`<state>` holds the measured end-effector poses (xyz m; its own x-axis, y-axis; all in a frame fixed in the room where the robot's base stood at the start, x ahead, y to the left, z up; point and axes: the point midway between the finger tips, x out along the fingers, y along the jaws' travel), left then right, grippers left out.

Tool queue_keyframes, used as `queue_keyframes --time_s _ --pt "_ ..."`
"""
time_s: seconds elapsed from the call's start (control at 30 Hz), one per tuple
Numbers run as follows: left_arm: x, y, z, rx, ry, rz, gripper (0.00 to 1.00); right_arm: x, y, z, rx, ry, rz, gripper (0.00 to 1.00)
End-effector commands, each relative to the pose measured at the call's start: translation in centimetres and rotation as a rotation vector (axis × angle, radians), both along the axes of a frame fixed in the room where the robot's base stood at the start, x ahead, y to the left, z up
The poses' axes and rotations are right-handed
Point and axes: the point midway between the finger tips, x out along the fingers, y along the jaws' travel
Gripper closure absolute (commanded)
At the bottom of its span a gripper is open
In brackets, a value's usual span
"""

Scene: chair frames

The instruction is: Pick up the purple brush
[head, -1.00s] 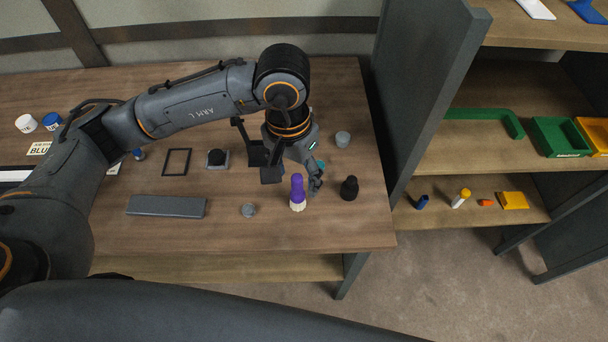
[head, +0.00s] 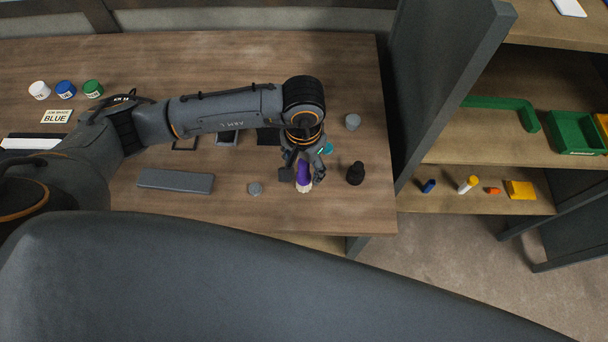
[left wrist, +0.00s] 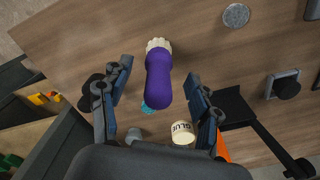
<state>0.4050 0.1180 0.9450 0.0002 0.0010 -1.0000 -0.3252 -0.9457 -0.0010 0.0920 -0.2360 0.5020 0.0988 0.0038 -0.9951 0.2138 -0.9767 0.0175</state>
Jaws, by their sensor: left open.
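The purple brush (head: 304,174) stands on the wooden table near its right front part, purple handle up and pale bristles below. My left gripper (head: 303,173) is over it, pointing down, with its fingers on either side of the handle. In the left wrist view the brush (left wrist: 162,80) shows between the two spread fingers of the left gripper (left wrist: 158,92), with visible gaps beside it. The fingers are open and do not appear to touch it. My right gripper is not in view.
A black bottle-like object (head: 356,173) stands just right of the brush. A small grey disc (head: 255,189) and a long grey bar (head: 176,181) lie to the left. A grey cup (head: 352,121) is behind. A glue jar (left wrist: 182,133) sits near the gripper. A dark panel (head: 440,90) rises at the table's right.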

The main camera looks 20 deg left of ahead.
Motion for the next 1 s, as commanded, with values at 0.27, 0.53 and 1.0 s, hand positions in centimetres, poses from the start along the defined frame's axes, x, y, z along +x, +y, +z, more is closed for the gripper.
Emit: queue_keyframes --time_s 0.27,0.53,1.0 --pt "-0.3 -0.1 -3.3 0.0 0.004 0.001 0.38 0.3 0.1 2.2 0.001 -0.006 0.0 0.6" --pt "-0.2 -0.1 -3.8 -0.001 0.0 -0.001 0.38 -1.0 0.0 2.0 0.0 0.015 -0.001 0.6" --pt "-0.2 -0.1 -3.7 -0.001 0.0 0.0 0.96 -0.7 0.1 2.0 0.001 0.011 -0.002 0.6"
